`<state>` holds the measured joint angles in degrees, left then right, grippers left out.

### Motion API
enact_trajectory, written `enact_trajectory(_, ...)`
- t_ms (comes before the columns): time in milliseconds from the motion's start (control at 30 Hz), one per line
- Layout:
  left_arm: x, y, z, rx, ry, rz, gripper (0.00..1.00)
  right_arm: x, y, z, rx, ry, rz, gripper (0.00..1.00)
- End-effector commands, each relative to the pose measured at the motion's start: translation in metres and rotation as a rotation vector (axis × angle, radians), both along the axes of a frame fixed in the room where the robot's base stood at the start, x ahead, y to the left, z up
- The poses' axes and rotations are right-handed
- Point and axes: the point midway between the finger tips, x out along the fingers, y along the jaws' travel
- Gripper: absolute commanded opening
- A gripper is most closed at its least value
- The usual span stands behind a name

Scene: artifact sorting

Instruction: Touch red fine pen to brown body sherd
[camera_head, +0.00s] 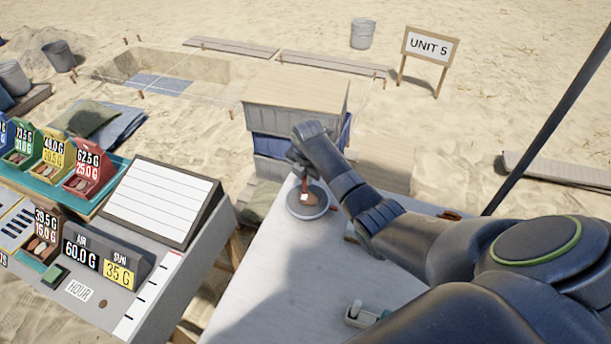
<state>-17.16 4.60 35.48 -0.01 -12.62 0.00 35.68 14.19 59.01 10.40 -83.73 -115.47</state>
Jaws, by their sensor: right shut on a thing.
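My right gripper (305,168) is shut on the red fine pen (306,183), which points down. Only a short reddish length of the pen shows below the fingers. Under it, a brown sherd (316,198) with a small white patch lies on a round grey dish (308,214) at the far end of the pale table. The pen's lower end overlaps the sherd in the picture; whether they touch I cannot tell. My left gripper is not in view.
The pale table (265,265) is bare to the left of my right arm. A small white holder (361,315) stands near its front. A grey console (130,290) with a blank lined board (160,200) and coloured weight-labelled bins (85,175) is at left. Stacked crates (290,115) stand behind the dish.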

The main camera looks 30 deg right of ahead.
Motion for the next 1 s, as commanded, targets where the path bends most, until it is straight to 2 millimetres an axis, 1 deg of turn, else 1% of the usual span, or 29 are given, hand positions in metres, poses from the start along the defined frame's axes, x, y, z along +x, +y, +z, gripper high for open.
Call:
enact_trajectory(467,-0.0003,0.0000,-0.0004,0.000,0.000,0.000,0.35,0.0001,0.0001,-0.0006,0.000,0.000,0.000,0.00)
enact_trajectory(1000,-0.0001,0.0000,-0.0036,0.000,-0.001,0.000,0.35,-0.0001,0.0002,-0.0061,0.000,0.000,0.000,0.00)
